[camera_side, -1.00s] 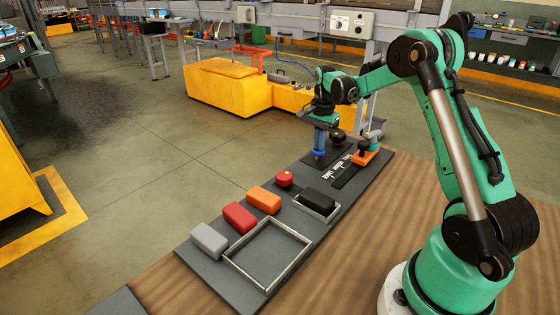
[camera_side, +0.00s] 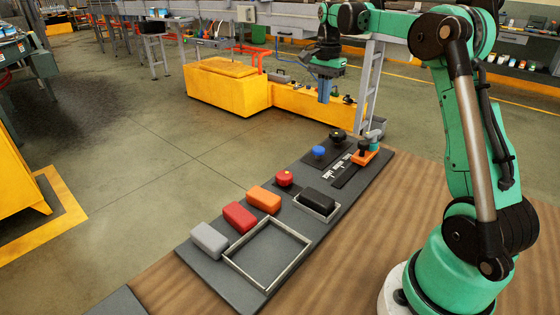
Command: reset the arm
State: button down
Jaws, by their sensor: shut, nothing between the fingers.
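My gripper (camera_side: 324,97) hangs pointing down in the air, well above the far end of the grey board (camera_side: 205,262). It is shut and holds nothing. Below it on the board, a blue knob (camera_side: 319,152) and a black knob (camera_side: 338,135) stand on a dark plate. Nothing touches the gripper.
On the board are grey (camera_side: 209,239), red (camera_side: 239,216) and orange (camera_side: 263,199) blocks, a red button (camera_side: 284,178), an empty square frame (camera_side: 232,265), a black block (camera_side: 317,199) in a small tray and an orange-based slider (camera_side: 364,156). The wooden table (camera_side: 345,260) is clear at front.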

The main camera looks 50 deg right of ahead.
jog(key=s+a+r+n+t+h, duration=0.1)
jog(key=s+a+r+n+t, duration=0.15)
jog(key=a+n, duration=0.9)
jog(key=s+a+f+n+t, duration=0.2)
jog(key=s+a+n, duration=0.1)
jog(key=a, duration=0.3)
jog(key=s+a+f+n+t+y, duration=0.1)
jog(key=s+a+f+n+t, duration=0.1)
jog(key=a, duration=0.4)
jog(key=shift+s+f+n+t, duration=0.35)
jog(key=shift+s+f+n, duration=0.35)
jog(key=shift+s+n, duration=0.05)
